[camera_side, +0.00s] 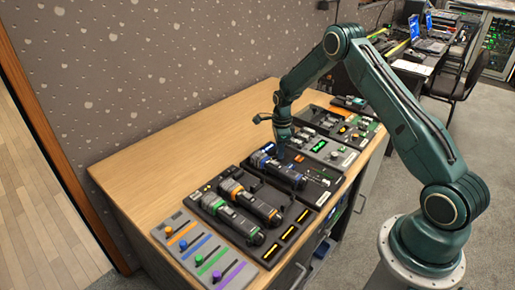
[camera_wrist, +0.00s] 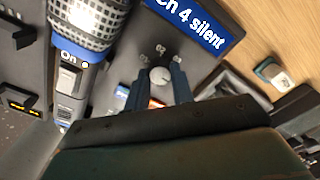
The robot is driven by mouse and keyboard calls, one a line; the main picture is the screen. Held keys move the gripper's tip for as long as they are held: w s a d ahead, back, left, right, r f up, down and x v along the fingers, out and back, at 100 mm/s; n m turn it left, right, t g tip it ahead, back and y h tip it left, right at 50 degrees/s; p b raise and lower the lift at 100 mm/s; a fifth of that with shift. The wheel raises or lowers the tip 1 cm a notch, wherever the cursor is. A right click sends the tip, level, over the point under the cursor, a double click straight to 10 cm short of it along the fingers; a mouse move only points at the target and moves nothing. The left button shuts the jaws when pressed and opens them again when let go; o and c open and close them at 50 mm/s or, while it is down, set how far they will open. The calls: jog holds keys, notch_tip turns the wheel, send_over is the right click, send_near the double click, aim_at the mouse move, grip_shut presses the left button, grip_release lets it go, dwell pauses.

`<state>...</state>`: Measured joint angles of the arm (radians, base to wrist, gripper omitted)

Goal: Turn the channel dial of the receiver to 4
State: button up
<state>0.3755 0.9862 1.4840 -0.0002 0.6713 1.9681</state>
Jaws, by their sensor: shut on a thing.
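The channel dial (camera_wrist: 160,76) is a small pale round knob with a pointer mark, ringed by small number labels that are hard to read. My gripper (camera_wrist: 158,84) is shut on the dial, one dark blue finger on each side. The receiver's blue screen (camera_wrist: 190,22) is partly cut off at the top of the wrist view and reads "Ch 4 silent". In the side view my gripper (camera_side: 283,152) points down onto the device behind the blue-ringed microphone (camera_side: 278,171), and the dial is hidden there.
The blue-ringed microphone also shows in the wrist view (camera_wrist: 80,45), its switch marked "on". Orange-ringed (camera_side: 249,202) and green-ringed (camera_side: 229,220) microphones lie nearer the front. Coloured faders (camera_side: 206,252) stand at the front end. The left side of the wooden table (camera_side: 145,190) is clear.

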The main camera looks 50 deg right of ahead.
dwell(0.3)
jog(key=o, duration=1)
notch_tip(320, 180, up, 14)
dwell(0.4)
